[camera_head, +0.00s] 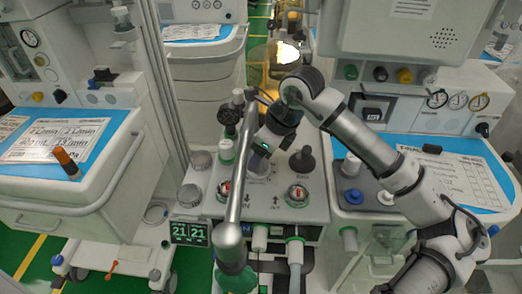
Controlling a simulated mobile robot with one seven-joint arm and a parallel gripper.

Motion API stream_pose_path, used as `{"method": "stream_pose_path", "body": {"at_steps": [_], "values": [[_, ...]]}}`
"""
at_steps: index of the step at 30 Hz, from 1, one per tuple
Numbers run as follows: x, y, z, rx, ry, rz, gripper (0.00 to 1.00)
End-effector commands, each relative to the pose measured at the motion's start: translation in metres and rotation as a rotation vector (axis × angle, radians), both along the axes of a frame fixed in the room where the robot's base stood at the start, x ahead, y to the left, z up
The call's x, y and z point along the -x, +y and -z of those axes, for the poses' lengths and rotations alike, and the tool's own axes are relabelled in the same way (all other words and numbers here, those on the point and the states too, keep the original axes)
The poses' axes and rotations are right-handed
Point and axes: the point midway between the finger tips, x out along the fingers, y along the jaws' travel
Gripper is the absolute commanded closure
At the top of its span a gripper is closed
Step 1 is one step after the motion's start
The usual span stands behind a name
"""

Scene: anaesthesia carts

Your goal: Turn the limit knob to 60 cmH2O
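My arm reaches in from the lower right, and my gripper (259,170) points down at the pale panel (275,205) of the middle cart. Its fingers are small and partly hidden by its own body, so I cannot tell whether they are open or touch anything. A pale round part shows just under it. A black knob (302,161) stands upright on the panel just right of my gripper. A dark knob on a green-and-white base (227,150) stands to the left. No label reading "limit" or cmH2O scale is legible, so I cannot tell which one is the limit knob.
A grey metal tube (240,175) rises close to the left of my gripper.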

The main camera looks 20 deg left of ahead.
Motion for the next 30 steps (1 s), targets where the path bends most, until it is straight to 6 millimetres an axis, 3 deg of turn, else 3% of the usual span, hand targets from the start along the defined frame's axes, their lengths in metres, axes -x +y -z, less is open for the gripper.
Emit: {"method": "stream_pose_path", "body": {"at_steps": [5, 18, 24, 30], "values": [[-0.001, -0.008, -0.018, 0.0, -0.004, 0.003, 0.37], [0.003, -0.044, -0.105, 0.001, -0.004, 0.002, 0.37], [0.004, -0.051, -0.123, 0.001, -0.001, 0.0, 0.37], [0.005, -0.052, -0.127, 0.0, 0.0, 0.0, 0.37]]}}
